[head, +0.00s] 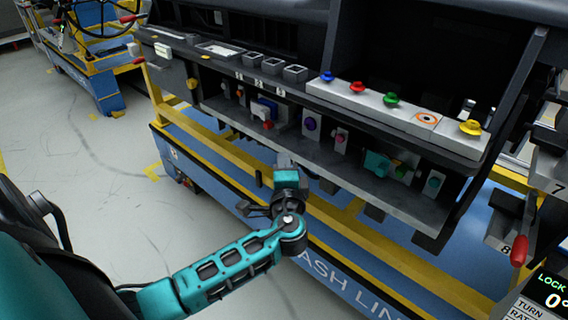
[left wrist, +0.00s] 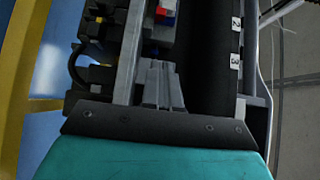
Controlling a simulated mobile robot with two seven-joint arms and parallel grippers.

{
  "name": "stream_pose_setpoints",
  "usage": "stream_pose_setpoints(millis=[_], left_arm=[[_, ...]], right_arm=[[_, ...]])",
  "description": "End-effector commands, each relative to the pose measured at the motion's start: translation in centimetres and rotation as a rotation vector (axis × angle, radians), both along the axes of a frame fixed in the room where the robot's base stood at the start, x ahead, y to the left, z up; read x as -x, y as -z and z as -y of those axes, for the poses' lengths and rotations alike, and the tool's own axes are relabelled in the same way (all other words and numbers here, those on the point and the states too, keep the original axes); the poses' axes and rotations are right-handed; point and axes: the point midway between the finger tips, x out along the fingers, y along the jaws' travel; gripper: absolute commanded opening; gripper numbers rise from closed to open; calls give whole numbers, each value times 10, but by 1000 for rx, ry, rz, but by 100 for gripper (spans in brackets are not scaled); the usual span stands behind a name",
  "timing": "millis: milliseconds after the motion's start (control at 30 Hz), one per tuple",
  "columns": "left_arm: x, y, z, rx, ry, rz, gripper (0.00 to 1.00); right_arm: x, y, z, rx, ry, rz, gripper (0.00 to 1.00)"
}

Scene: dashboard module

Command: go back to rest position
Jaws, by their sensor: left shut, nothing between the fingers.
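My left arm comes in from the left in the head view, with its teal forearm crossing the floor in front of the dashboard module. My left gripper (head: 284,160) points toward the module, just in front of its lower shelf (head: 325,166). In the left wrist view its grey fingers (left wrist: 160,86) are shut together with nothing between them. I cannot tell whether the fingertips touch the module. My right gripper is not in view.
The module's upper ledge carries blue, red, green and yellow knobs (head: 470,128). Several small coloured parts sit on the shelf below. A blue and yellow base frame (head: 375,250) runs beneath. A red-handled part (head: 519,250) stands at right. Floor (head: 110,190) at left is clear.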

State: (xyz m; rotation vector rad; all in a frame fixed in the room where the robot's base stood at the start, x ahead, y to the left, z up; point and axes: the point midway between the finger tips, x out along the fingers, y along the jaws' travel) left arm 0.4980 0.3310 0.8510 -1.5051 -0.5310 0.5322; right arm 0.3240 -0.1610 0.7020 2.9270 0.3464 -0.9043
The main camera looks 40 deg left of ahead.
Motion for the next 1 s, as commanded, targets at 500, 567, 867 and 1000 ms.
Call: stream_pose_setpoints(millis=[500,567,867,1000], left_arm=[[6,15,6,64,29,-36,0],[13,32,14,144,63,-74,0],[107,125,102,905,255,-241,0],[150,129,135,1241,261,-209,0]], right_arm=[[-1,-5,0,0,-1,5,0],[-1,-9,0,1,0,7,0],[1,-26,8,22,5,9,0],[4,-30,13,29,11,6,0]])
